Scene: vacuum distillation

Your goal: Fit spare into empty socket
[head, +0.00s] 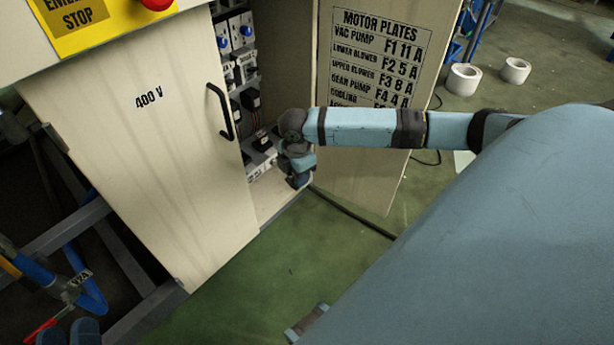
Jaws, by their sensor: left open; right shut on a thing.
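The open cabinet (280,200) shows a narrow strip of its inside, with dark plug-in blocks (250,99) on pale bases. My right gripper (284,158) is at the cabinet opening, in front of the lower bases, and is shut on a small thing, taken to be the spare. The spare is hidden or too small to make out in the gripper. A dark block (263,141) shows just left of the gripper; I cannot tell whether they touch. I cannot make out which socket is empty. My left gripper (71,331) is open at the bottom left edge, far from the cabinet opening.
The left door (160,150), marked 400 V, has a black handle (220,112). The right door (365,185) bears a motor plates list. A cable (350,214) lies on the green floor. Blue pipework (90,295) and a grey frame stand at left. White rolls (463,78) lie behind.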

